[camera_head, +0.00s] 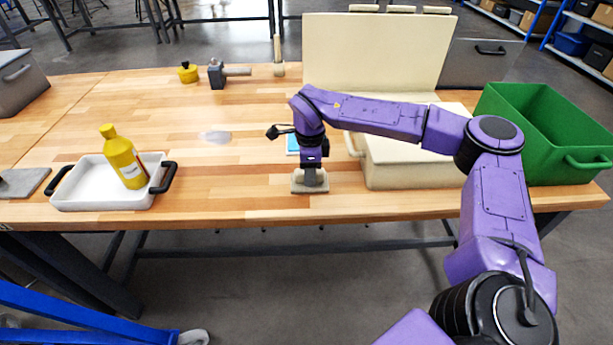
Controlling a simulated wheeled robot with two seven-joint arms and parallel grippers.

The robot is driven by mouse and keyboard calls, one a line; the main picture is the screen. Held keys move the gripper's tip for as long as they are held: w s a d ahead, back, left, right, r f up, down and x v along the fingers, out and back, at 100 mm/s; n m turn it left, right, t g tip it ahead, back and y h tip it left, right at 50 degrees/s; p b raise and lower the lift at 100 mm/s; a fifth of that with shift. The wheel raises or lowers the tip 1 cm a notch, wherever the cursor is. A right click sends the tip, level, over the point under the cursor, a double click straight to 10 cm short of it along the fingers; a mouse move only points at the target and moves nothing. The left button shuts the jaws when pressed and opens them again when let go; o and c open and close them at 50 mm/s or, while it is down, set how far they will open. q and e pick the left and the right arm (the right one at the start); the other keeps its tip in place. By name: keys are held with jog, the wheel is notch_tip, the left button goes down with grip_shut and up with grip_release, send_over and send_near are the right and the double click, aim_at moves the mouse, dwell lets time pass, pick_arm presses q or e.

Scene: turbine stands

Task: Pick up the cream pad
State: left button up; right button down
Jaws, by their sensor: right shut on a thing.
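The cream pad (310,187) is a small pale block near the front edge of the wooden table, in the middle of the head view. My right gripper (314,178) points straight down at it from above and is shut on its grey upper part. The fingers hide some of the pad's top. I cannot tell whether the pad touches the table or is held just above it. My left gripper is not in view.
A white tray (82,197) with a yellow bottle (125,160) stands left. A cream case (405,172) with a raised lid is close right of the pad, and a green crate (555,118) beyond. The table between tray and pad is clear.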

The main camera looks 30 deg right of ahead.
jog(key=s+a+r+b, duration=0.4)
jog(key=s+a+r, duration=0.5)
jog(key=r, duration=0.3)
jog(key=shift+s+a+r+b, duration=0.2)
jog(key=shift+s+a+b, duration=0.15)
jog(key=shift+a, duration=0.3)
